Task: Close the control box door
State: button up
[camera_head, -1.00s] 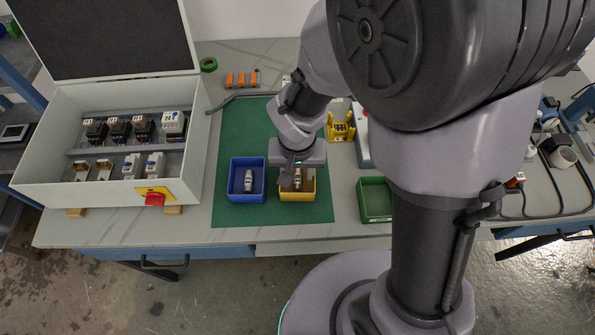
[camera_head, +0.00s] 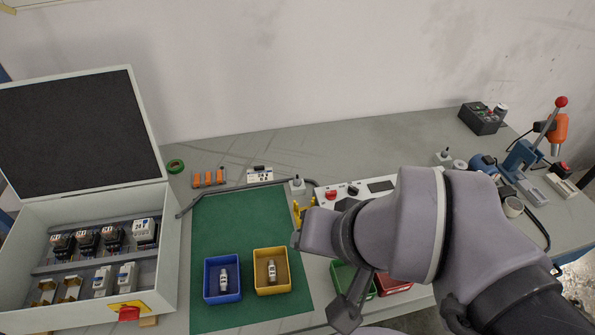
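The control box (camera_head: 167,245) is a light grey case at the left, holding several relays and small breakers. Its door (camera_head: 75,135), with a dark inner panel, stands open and raised at the back of the box. A red rotary switch (camera_head: 129,314) on a yellow plate is on the box's front wall. My gripper (camera_head: 346,310) appears as a dark part at the end of my arm, low in the picture, right of the yellow bin and well away from the door. Its fingers cannot be made out.
A blue bin (camera_head: 207,285) and a yellow bin (camera_head: 256,270), each holding a part, stand on a green mat (camera_head: 225,220). Green (camera_head: 340,278) and red (camera_head: 390,288) bins are partly behind my arm. A green tape roll (camera_head: 175,166) and orange parts (camera_head: 208,178) lie at the back.

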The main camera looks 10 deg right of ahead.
aim_at(88, 130)
jog(key=u, duration=1.6)
